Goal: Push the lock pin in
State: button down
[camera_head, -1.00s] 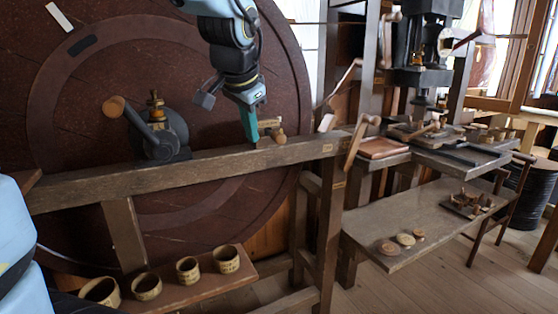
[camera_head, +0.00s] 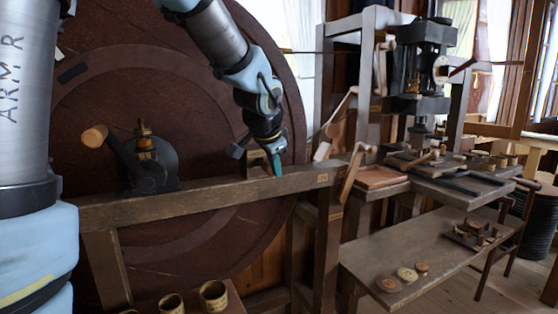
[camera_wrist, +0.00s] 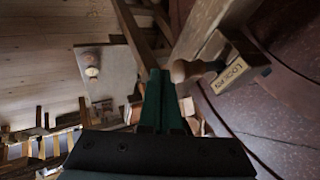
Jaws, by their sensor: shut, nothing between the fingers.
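The lock pin's wooden knob (camera_wrist: 181,71) sticks out of a small block labelled as the lock pin (camera_wrist: 238,72) in the wrist view. In the head view the block (camera_head: 257,159) sits on the wooden rail (camera_head: 200,195) before the big dark red wheel (camera_head: 110,100), and my gripper hides the knob. My gripper (camera_head: 277,168) is shut and empty, its green fingers pointing down at the block's right, knob end. In the wrist view the fingers (camera_wrist: 157,80) are just left of the knob. I cannot tell whether they touch it.
A crank with a wooden handle (camera_head: 95,136) stands on the rail at left. A wooden lever (camera_head: 355,170) rises at the rail's right end. A low bench (camera_head: 440,250) with round discs and a black press (camera_head: 425,65) stand to the right. Several cups sit on a shelf below.

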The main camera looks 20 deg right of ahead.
aim_at(267, 166)
jog(key=shift+w, duration=0.55)
jog(key=w+p, duration=0.2)
jog(key=w, duration=0.1)
jog(key=shift+w+a+r+p, duration=0.15)
jog(key=shift+w+a+p, duration=0.05)
jog(key=shift+p, duration=0.2)
jog(key=shift+w, duration=0.2)
